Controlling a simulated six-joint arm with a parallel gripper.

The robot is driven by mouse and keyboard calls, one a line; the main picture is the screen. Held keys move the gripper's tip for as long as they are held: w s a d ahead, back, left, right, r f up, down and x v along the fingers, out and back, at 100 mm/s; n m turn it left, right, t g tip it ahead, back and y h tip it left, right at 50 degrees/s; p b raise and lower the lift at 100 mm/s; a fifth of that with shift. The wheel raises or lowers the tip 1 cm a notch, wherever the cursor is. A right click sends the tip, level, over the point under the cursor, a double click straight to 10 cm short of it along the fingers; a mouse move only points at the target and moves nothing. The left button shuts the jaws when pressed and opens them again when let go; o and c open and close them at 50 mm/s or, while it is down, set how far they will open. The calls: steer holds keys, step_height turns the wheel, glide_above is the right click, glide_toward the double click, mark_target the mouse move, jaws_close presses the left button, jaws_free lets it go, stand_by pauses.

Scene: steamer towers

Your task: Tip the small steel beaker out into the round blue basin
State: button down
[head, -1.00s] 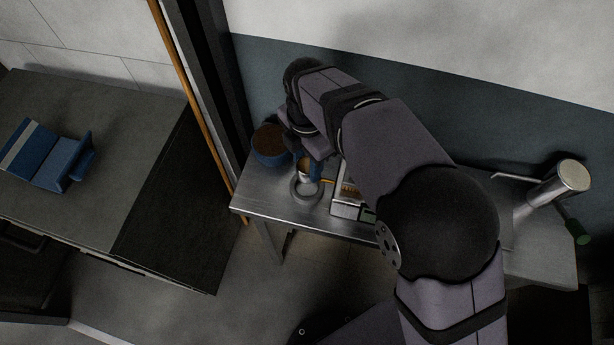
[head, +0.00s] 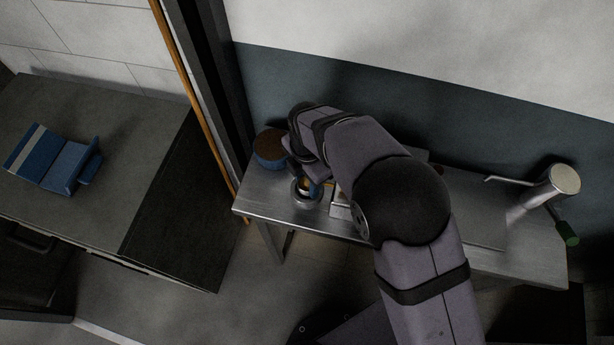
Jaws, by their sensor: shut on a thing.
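The round blue basin (head: 268,158) stands at the left back of the steel table, with brown stuff in it. My gripper (head: 306,184) is just right of the basin and nearer the front.
A pale tray or box (head: 341,208) is right of the dish, partly under my arm. A blue object (head: 65,165) lies on the separate left counter.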

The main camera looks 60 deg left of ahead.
mark_target(307, 182)
steer(key=shift+f, duration=0.25)
steer(key=c, duration=1.1)
jaws_free()
step_height(307, 182, up, 6)
steer(key=b, duration=0.4)
steer(key=shift+w+a+r, duration=0.1)
steer(key=shift+a, duration=0.05)
steer(key=shift+w+r, duration=0.1)
steer(key=shift+r, duration=0.6)
